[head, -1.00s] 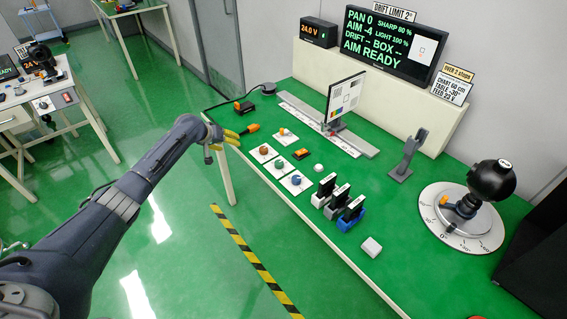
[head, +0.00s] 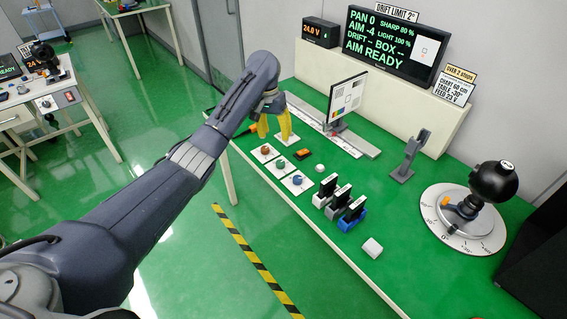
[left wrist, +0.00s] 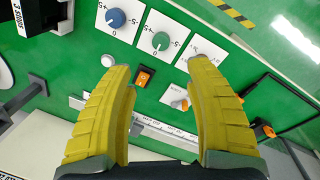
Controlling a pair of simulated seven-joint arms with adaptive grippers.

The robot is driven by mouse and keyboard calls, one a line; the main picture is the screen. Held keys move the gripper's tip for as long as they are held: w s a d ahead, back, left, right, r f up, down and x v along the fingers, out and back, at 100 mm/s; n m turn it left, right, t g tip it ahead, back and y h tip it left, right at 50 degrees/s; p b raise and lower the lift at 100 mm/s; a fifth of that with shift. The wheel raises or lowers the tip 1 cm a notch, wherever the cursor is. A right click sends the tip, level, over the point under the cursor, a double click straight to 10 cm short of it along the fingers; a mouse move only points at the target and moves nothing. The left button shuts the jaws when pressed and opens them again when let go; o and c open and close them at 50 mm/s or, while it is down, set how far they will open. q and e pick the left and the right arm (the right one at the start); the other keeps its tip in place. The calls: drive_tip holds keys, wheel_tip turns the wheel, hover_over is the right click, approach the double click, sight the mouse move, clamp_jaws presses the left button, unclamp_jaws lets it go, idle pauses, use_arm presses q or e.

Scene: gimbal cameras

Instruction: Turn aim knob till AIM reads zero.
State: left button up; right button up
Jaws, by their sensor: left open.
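The screen (head: 390,48) in the head view reads PAN 0, AIM -4 and AIM READY. Three knobs sit on white plates near the table's front left: an orange-brown one (head: 266,149), a green one (head: 281,162) and a blue one (head: 297,180). The left wrist view also shows the blue knob (left wrist: 116,18) and green knob (left wrist: 160,41); the third knob is hidden behind a finger. I cannot read which is the aim knob. My left gripper (head: 273,132) is open and empty, its yellow fingers pointing down above the table behind the knobs. My right gripper is out of view.
An orange rocker switch (left wrist: 145,76) and a toggle on a white plate (left wrist: 172,98) lie beneath the fingers. A chart board (head: 346,100) stands on a rail behind. Several clip-like blocks (head: 340,200) stand right of the knobs. A black ball-shaped device (head: 492,181) is farther right.

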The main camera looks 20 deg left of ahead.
use_arm(q)
drive_tip(key=shift+d+r+m+y, duration=0.5)
drive_tip(key=shift+d+r, duration=0.1)
drive_tip(key=shift+r, duration=0.8)
approach(280, 162)
drive_tip(key=f, duration=1)
drive_tip(key=shift+w+d+f, duration=0.1)
drive_tip(key=shift+d+f, duration=0.05)
drive_tip(key=shift+d, duration=0.05)
clamp_jaws()
